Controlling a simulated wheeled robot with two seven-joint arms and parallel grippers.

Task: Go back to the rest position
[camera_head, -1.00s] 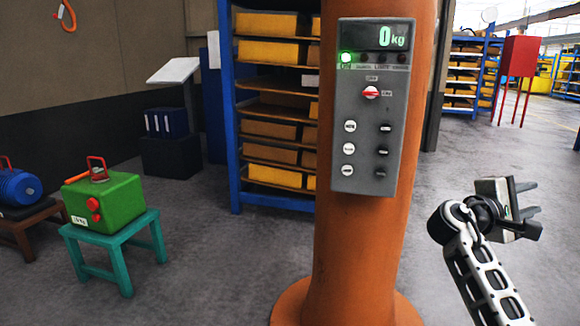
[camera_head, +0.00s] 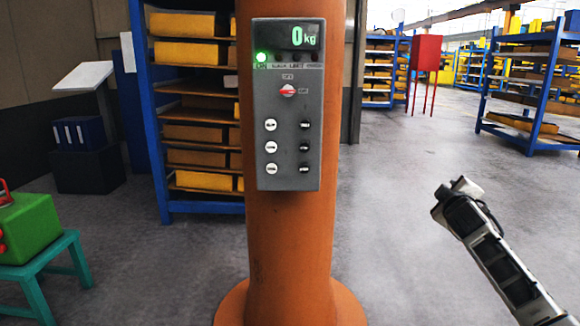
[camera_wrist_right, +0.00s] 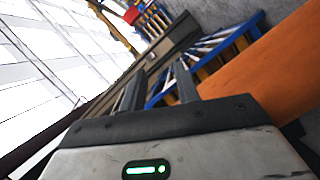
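My right arm comes in from the right in the head view, and its wrist end (camera_head: 458,200) is raised in front of open floor, with the fingers hidden there. In the right wrist view my right gripper (camera_wrist_right: 158,84) shows two dark fingers held apart with nothing between them. The grey control panel (camera_head: 288,130) is on the orange column (camera_head: 290,240), left of and apart from my right arm. Its display reads 0 kg, a green lamp is lit and a red switch is in its middle. My left gripper is not in view.
A blue shelf (camera_head: 150,120) stands behind the column. A red box on legs (camera_head: 426,54) and more racks (camera_head: 530,90) are farther back. The floor (camera_head: 400,240) right of the column is clear.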

